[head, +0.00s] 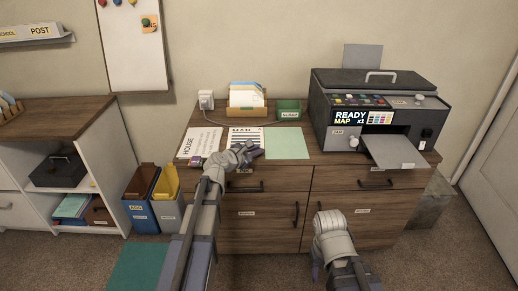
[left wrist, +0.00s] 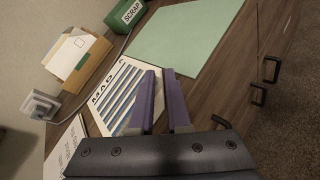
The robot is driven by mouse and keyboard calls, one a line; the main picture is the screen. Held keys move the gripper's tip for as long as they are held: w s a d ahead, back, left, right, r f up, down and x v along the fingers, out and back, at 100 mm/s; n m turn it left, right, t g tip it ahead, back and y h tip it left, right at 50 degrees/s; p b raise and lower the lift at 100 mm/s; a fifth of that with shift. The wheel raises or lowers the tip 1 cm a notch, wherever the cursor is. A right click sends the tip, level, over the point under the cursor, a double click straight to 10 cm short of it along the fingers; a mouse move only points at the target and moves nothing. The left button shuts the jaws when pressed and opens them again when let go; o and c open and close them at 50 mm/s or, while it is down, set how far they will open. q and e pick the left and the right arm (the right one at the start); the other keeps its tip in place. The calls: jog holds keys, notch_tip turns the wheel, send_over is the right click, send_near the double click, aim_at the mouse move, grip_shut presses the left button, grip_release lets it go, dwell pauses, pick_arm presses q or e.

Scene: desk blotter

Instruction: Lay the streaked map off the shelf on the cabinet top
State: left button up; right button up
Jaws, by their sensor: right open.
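The streaked map (head: 246,139), a white sheet headed MAP with blue-grey bands, lies flat on the cabinet top (head: 305,150) between the HOUSE sheet and a pale green sheet. It also shows in the left wrist view (left wrist: 112,100). My left gripper (head: 257,153) is at the map's near right edge.
The HOUSE sheet (head: 200,142) lies left of the map, the green sheet (head: 287,143) right. Behind stand a card holder (head: 247,110), a green SCRAP box (head: 289,110) and a plugged adapter (head: 206,100). The printer (head: 375,110) fills the right, its output tray (head: 393,152) jutting forward.

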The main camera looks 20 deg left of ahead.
pick_arm(q)
jog(key=p+v, duration=0.2)
jog(key=v, duration=0.8)
jog(key=shift+p, duration=0.4)
pick_arm(e)
notch_tip(320, 180, up, 3)
jog(key=shift+r, duration=0.2)
